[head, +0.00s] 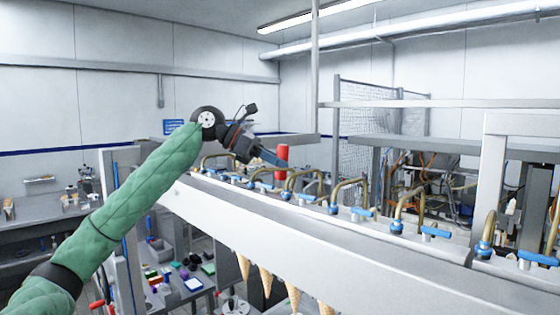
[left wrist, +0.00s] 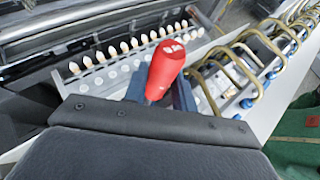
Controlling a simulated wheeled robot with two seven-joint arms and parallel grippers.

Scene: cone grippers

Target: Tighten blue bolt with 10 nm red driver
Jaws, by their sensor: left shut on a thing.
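The red driver (head: 282,152) stands upright in my left gripper (head: 273,159), above the far part of the white rail. In the left wrist view the driver's red handle (left wrist: 167,64) rises between the two dark blue fingers of my left gripper (left wrist: 158,92), which is shut on it. I cannot tell which bolt the task names. My right gripper is not in view.
Curved brass pipes (head: 345,187) stand along the rail (head: 330,250) close to the driver. Ice cream cones (head: 265,280) hang below it. A wire mesh fence (head: 365,105) and machine frames stand behind. A cluttered workbench (head: 185,290) is at lower left.

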